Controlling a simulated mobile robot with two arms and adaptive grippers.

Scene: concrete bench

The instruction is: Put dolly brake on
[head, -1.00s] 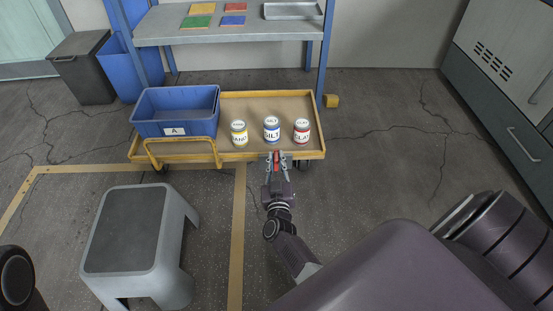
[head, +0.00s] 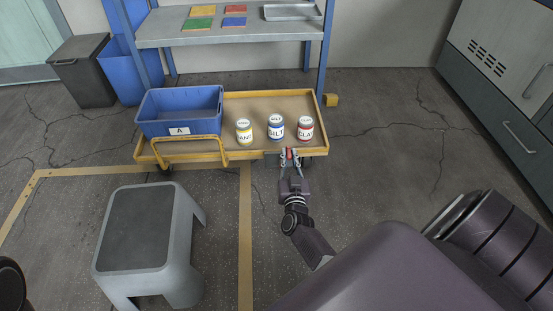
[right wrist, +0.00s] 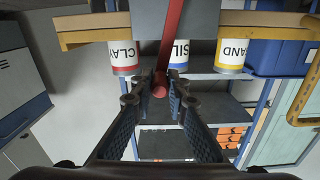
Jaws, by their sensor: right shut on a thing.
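The yellow-framed dolly (head: 262,105) stands on the floor in front of the shelf. Its red brake lever (head: 290,154) is at the front edge, right of the middle, beside a grey plate. In the right wrist view the red lever (right wrist: 171,40) runs slightly slanted from a grey plate (right wrist: 148,22) down between the fingers. My right gripper (head: 290,160) is shut on the lever near its rounded end; its fingertips (right wrist: 155,88) sit on both sides of it. My left gripper is not in view.
On the dolly are a blue bin (head: 180,112) and yellow, blue and red labelled cans (head: 276,128). A grey step stool (head: 150,240) stands at front left. The floor to the right is open.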

